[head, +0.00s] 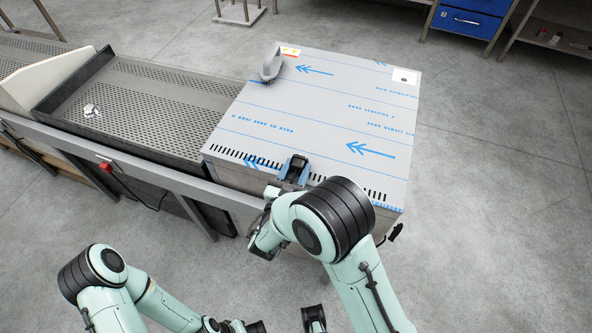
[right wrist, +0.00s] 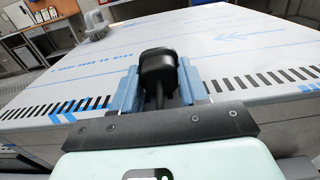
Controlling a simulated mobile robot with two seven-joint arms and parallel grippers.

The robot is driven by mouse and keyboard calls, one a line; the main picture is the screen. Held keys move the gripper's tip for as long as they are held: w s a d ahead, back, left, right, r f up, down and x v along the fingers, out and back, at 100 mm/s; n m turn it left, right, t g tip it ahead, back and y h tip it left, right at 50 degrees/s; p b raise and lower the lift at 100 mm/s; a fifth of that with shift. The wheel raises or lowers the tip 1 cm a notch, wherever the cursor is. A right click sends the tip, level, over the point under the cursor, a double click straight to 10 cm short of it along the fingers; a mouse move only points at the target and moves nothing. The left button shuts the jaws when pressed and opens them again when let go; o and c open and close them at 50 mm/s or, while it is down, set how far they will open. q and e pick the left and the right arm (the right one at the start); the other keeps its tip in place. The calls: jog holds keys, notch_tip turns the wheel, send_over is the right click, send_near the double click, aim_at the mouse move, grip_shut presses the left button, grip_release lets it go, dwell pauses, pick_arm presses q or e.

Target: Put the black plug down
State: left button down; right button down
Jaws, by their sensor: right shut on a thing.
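The black plug (right wrist: 157,68) is held between the two blue fingers of my right gripper (head: 293,170). The plug's rounded head faces away from the wrist and its dark cable runs back between the fingers. In the head view the plug (head: 299,160) is small and dark at the fingertips. It is over the near edge of the steel box top (head: 330,110), by the row of slots. I cannot tell whether it touches the surface. My left arm shows at the lower left of the head view, but its fingers are not clearly in view.
A grey handled object (head: 271,66) stands on the box's far left corner, beside an orange label. The middle of the printed top is clear. A perforated conveyor (head: 160,95) adjoins on the left, with a small white item (head: 90,110) on it. Blue drawers (head: 466,22) stand behind.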

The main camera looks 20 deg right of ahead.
jog(key=shift+f, duration=0.15)
jog(key=c, duration=1)
grip_release()
jog(key=shift+f, duration=0.1)
jog(key=o, duration=0.4)
